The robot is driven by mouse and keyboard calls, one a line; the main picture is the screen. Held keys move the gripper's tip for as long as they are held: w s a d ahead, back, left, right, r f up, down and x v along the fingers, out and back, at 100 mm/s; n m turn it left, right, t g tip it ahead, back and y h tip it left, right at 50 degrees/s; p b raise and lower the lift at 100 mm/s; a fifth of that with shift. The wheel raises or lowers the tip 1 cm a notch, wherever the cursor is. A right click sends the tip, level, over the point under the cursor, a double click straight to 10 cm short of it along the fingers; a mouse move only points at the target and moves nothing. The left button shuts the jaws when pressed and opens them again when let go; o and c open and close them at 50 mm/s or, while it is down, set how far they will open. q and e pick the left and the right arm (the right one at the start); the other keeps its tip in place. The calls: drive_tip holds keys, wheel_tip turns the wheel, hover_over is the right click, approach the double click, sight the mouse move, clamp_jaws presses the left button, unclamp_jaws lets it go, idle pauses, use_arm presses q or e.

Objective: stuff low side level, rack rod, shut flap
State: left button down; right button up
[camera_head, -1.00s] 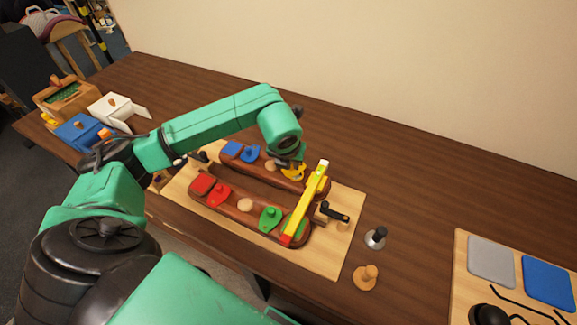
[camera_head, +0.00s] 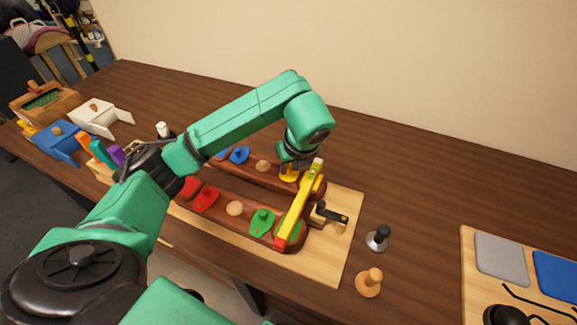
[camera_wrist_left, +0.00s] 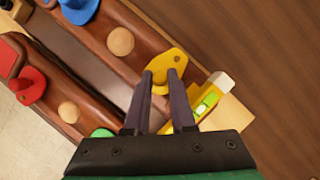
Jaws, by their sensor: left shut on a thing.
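The saddle is two long brown padded panels on a light wood board (camera_head: 345,205); the far panel (camera_head: 215,163) and near panel (camera_head: 218,207) lie side by side. A yellow level (camera_head: 297,210) with a green vial and a red end lies across both panels at their right end. A yellow flat piece with a knob (camera_wrist_left: 178,62) sits on the far panel beside the level; it also shows in the head view (camera_head: 288,178). My left gripper (camera_wrist_left: 162,76) points down, shut on the yellow piece's knob. My right gripper is not in view.
A black-handled clamp (camera_head: 331,214) stands beside the level. A grey weight with a black knob (camera_head: 378,238) and a wooden knob (camera_head: 369,282) stand right of the board. The table behind the saddle is clear.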

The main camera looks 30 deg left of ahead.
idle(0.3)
use_arm(q)
drive_tip(key=c, duration=0.8)
unclamp_jaws()
drive_tip(key=shift+d, duration=0.1)
drive_tip(key=shift+o, duration=0.2)
drive_tip(key=p+v, duration=0.4)
drive_tip(key=v, duration=1)
drive_tip(key=shift+r, duration=0.25)
drive_tip(key=shift+s, duration=0.15)
